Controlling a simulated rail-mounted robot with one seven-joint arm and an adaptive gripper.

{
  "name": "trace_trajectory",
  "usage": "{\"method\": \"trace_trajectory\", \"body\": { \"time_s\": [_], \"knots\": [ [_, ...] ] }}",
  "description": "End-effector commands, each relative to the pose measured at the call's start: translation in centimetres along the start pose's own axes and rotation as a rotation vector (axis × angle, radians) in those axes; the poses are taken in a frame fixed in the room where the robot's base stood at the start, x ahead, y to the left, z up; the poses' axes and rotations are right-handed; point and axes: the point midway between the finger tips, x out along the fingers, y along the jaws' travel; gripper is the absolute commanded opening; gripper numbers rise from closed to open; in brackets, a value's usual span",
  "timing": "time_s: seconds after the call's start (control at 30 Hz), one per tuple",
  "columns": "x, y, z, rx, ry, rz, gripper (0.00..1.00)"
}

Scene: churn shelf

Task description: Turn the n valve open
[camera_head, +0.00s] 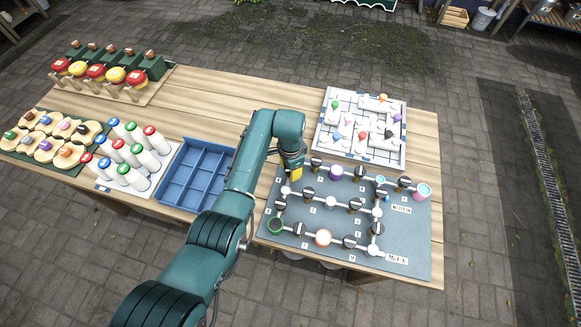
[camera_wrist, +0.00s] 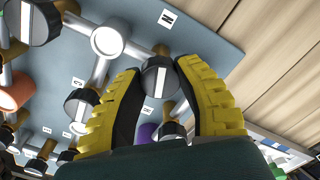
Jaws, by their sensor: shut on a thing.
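My gripper (camera_head: 296,173) reaches down over the upper left part of the grey pipe board (camera_head: 415,235). In the wrist view, its two yellow ribbed fingers (camera_wrist: 158,72) are shut around a round black valve knob (camera_wrist: 154,84) with a pale stripe across its top. The stripe runs roughly up and down in that picture. A white label (camera_wrist: 167,18) with what looks like an N lies just beyond the held knob. In the head view the held knob is hidden by my gripper, and the board's labels are too small to read.
Other black valve knobs stand close by on the pipes, such as one (camera_wrist: 81,104) left of my fingers. A white maze tray (camera_head: 320,143) lies behind; a blue divided tray (camera_head: 196,172) is left.

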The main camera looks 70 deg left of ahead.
Motion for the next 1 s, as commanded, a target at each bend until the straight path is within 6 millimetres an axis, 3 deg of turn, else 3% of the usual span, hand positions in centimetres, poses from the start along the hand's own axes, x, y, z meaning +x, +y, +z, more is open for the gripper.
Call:
{"method": "trace_trajectory", "body": {
  "time_s": [1.0],
  "knots": [
    [0.19,0.05,0.07,-0.948,-0.002,0.0,0.0]
  ]
}}
